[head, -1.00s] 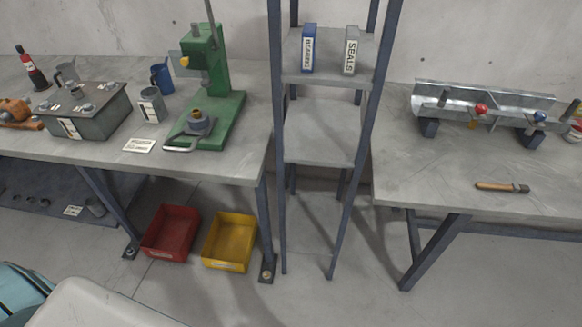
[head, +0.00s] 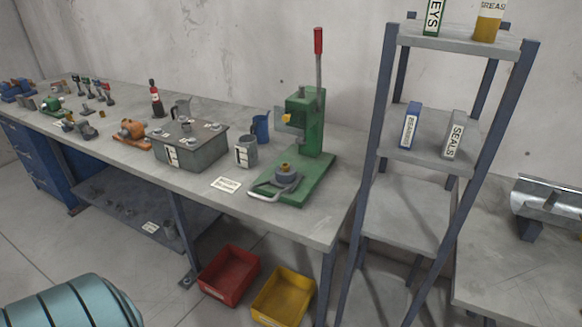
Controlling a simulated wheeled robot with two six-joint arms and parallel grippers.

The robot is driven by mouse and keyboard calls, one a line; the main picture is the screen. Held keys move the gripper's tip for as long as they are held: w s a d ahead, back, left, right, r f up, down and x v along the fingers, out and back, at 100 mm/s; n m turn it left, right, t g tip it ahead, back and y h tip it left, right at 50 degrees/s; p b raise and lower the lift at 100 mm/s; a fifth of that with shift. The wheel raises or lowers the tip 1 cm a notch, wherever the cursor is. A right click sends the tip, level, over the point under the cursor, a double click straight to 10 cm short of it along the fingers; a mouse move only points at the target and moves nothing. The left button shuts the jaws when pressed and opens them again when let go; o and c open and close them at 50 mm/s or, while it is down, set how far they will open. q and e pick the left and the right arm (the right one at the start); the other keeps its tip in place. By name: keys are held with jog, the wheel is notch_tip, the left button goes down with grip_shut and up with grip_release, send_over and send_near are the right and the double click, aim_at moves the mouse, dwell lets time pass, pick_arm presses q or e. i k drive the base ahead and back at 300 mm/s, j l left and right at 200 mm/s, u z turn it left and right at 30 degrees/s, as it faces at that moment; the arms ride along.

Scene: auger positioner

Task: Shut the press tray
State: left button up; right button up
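The green press (head: 308,125) stands on the left workbench, near its right end. Its long lever with a red grip (head: 318,42) points up. At its base, a tray with a looped metal handle (head: 268,193) sticks out at the front left. A round grey part with a brass top (head: 285,175) sits on the tray, in front of the column. Neither of my grippers shows in the head view.
A white label card (head: 226,184), a grey mug (head: 246,151) and a blue mug (head: 261,128) are near the press. A grey-green box (head: 190,146) stands further left. A shelf rack (head: 408,208) stands right of the bench. Red (head: 229,275) and yellow (head: 283,297) bins sit on the floor.

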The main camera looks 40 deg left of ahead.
aim_at(286, 181)
jog(key=k+u, duration=0.1)
jog(key=u, duration=1.25)
